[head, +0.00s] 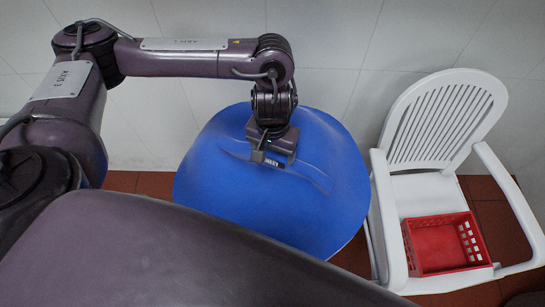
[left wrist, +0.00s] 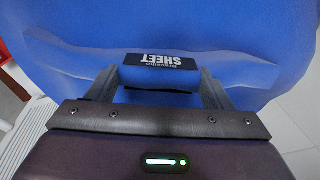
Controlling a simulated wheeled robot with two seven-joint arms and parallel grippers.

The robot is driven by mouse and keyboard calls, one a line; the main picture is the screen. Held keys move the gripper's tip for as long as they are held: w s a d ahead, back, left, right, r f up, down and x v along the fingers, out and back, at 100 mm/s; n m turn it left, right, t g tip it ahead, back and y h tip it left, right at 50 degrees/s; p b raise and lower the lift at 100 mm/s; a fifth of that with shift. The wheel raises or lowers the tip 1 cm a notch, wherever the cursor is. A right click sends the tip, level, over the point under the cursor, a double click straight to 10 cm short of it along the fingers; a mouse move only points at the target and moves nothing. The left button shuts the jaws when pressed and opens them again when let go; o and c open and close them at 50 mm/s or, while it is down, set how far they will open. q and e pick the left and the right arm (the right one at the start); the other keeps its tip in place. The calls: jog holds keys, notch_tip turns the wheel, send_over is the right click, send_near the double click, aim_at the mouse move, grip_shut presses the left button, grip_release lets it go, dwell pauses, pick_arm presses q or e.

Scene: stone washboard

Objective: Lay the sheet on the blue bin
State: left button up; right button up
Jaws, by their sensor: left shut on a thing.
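The blue sheet (head: 285,215) is a broad, rounded blue shape in the middle of the head view, with a raised fold across it and its edges sloping down. My left gripper (head: 271,158) is over its upper middle and shut on a part of it. In the left wrist view the fingers of my left gripper (left wrist: 160,76) stand on either side of a blue piece with a dark label reading "SHEET". The sheet (left wrist: 215,30) fills most of that view. I cannot make out the blue bin apart from the sheet. My right gripper is not in view.
A white slatted chair (head: 398,187) stands to the right, close to the sheet's edge. A red crate (head: 425,262) sits on its seat. A white tiled wall (head: 330,40) is behind, and the floor (head: 140,183) is reddish-brown tile.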

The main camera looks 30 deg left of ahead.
pick_arm(q)
notch_tip(320, 180, down, 2)
jog(key=shift+f, duration=0.15)
jog(key=o, duration=2.1)
jog(key=shift+c, duration=0.2)
notch_tip(320, 180, up, 11)
jog(key=p, duration=0.3)
jog(key=shift+f, duration=0.15)
jog(key=shift+r, duration=0.7)
